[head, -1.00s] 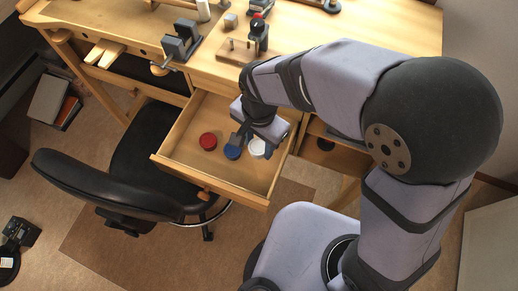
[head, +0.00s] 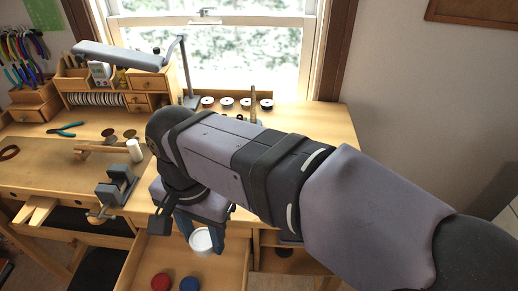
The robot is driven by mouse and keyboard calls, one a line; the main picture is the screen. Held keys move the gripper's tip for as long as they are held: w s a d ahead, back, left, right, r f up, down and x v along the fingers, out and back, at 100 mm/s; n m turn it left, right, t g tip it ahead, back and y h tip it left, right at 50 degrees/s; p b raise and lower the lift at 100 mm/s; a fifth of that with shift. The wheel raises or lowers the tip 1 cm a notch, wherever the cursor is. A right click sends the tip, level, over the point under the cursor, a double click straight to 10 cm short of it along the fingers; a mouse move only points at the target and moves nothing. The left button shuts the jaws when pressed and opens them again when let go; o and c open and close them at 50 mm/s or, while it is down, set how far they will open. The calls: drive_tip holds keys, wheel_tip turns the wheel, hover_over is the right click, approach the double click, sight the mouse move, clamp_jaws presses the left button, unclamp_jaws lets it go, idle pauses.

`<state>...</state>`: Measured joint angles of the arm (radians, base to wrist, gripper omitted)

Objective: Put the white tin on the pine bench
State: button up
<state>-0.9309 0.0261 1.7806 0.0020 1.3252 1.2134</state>
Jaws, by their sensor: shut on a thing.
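The white tin (head: 202,241) is held between the fingers of my gripper (head: 201,236), which points down. It hangs at the bench's front edge, over the back part of the open drawer, and looks raised above the drawer's floor. The fingers partly cover its sides. The pine bench (head: 325,130) stretches behind and to both sides of my gripper, and my arm hides much of its middle.
A red tin (head: 160,282) and a blue tin (head: 189,284) lie in the open drawer (head: 237,266). A grey vise (head: 117,188) stands left of my gripper. A lamp (head: 125,56) and several small reels stand at the back. The bench's right side looks clear.

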sight(203, 238)
wheel_tip(203, 238, up, 9)
drive_tip(key=w+d+r+m+p, duration=0.15)
drive_tip(key=w+d+p, duration=0.25)
drive_tip(key=w, duration=0.5)
drive_tip(key=w+d+r+m+p, duration=0.1)
drive_tip(key=w+d+m+p, duration=0.2)
drive_tip(key=w, duration=0.5)
drive_tip(key=w+d+f+m+p, duration=0.1)
drive_tip(key=w+d+m+p, duration=0.15)
drive_tip(key=w+d, duration=0.6)
drive_tip(key=w+d+f+m+p, duration=0.1)
drive_tip(key=w+d+p, duration=0.35)
drive_tip(key=d, duration=0.65)
drive_tip(key=shift+w+a+f+p, duration=0.1)
drive_tip(key=shift+f+p, duration=0.55)
drive_tip(key=shift+f, duration=3.25)
drive_tip(key=shift+w+a+f+p, duration=0.1)
drive_tip(key=shift+f+p, duration=0.55)
drive_tip(key=shift+f, duration=3.2)
drive_tip(key=shift+f, duration=0.1)
